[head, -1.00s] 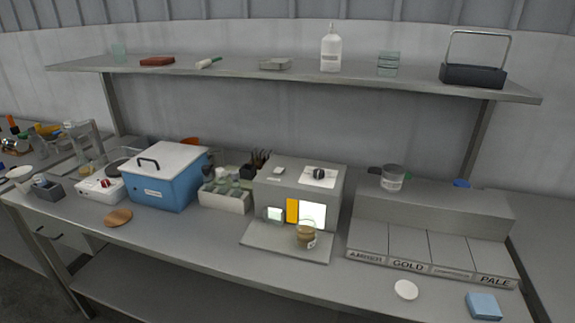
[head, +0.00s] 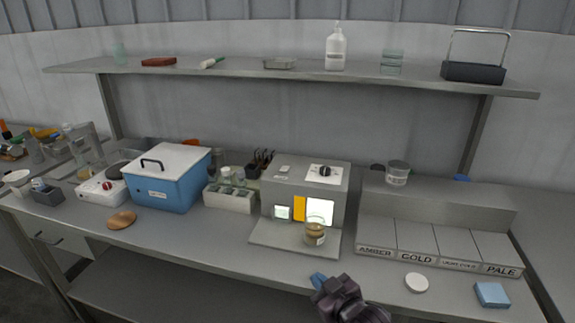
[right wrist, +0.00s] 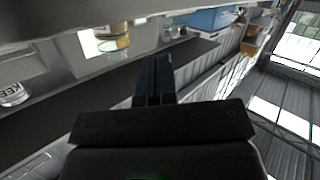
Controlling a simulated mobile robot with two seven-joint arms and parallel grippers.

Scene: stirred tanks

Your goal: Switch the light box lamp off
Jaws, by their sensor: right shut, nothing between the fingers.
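The light box (head: 283,205) is a grey box at the middle of the bench. Its front has a bright white panel (head: 320,211), an orange strip (head: 299,209) and a smaller pale window (head: 282,212). A black rotary knob (head: 325,170) sits on a white plate on its top. A jar of brown liquid (head: 315,233) stands on its front ledge. My right gripper (head: 317,278) is low in the head view, in front of the box and apart from it, with its fingers shut and empty. Its fingers (right wrist: 154,78) also show in the right wrist view. My left gripper is not in view.
A blue lidded box (head: 165,190) and a bottle rack (head: 230,200) stand left of the light box. A labelled stepped stand (head: 435,205) is to its right. A shelf (head: 300,75) runs above. A white disc (head: 416,282) and blue block (head: 491,294) lie front right.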

